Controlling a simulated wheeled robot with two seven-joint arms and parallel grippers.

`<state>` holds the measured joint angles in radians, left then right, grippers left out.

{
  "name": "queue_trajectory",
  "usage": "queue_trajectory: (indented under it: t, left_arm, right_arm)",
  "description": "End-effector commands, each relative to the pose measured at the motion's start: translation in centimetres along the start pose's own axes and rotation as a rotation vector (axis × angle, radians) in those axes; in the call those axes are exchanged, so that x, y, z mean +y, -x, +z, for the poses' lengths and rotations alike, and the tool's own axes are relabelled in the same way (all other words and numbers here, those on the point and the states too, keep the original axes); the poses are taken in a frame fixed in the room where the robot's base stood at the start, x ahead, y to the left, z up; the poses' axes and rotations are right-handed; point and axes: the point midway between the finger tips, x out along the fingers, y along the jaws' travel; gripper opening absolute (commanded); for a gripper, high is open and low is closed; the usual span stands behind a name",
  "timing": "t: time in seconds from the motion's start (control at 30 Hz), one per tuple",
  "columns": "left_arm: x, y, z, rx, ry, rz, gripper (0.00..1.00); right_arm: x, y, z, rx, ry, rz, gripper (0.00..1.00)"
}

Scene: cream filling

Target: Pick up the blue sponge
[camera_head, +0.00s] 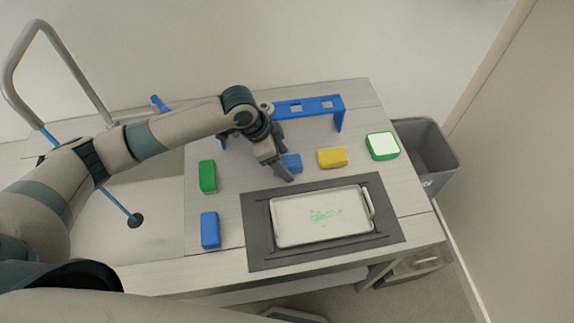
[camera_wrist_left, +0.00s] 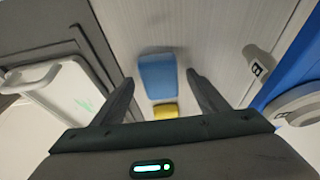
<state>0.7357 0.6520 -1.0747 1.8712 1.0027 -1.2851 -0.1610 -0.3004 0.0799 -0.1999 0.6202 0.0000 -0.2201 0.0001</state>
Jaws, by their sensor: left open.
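A blue sponge (camera_head: 291,163) lies on the table behind the tray, partly hidden by my left gripper (camera_head: 280,170). The gripper reaches down at the sponge's left side, with its fingers apart and nothing held. In the left wrist view the blue sponge (camera_wrist_left: 157,75) shows ahead, between the directions of the two open fingers (camera_wrist_left: 160,84). I cannot tell the exact gap between fingers and sponge. A second blue block (camera_head: 210,230) lies at the front left of the table. My right gripper is not in view.
A yellow block (camera_head: 332,158) lies right of the sponge, with a green-and-white block (camera_head: 382,146) beyond it. A green block (camera_head: 207,176) lies left. A white tray (camera_head: 283,238) rests on a dark mat (camera_head: 257,225). A blue rack (camera_head: 300,107) stands behind. A grey bin (camera_head: 440,150) stands right.

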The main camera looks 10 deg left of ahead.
Motion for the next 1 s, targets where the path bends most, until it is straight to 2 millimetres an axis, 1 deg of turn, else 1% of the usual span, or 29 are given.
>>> queue_trajectory:
  t: [0.3,0.33,0.37,0.4,0.5,0.83,1.0]
  left_arm:
    - [0.0,0.03,0.0,0.0,0.0,0.0,0.67]
    - [0.0,0.03,0.0,0.0,0.0,0.0,0.62]
    - [0.0,0.03,0.0,0.0,0.0,0.0,0.55]
    - [0.0,0.03,0.0,0.0,0.0,0.0,0.46]
    - [0.0,0.03,0.01,0.0,0.0,0.0,0.23]
    - [-0.02,0.11,-0.04,0.001,0.0,0.0,0.23]
    - [-0.07,0.82,-0.38,0.002,0.0,-0.001,0.23]
  right_arm:
    - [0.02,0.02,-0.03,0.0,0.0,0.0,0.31]
    - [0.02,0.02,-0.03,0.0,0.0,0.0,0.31]
    - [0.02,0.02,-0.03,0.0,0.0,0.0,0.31]
    - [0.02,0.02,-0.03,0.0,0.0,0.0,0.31]
    - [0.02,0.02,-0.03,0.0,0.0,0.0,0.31]
    - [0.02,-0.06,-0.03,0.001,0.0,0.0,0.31]
    - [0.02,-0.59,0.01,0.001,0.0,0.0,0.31]
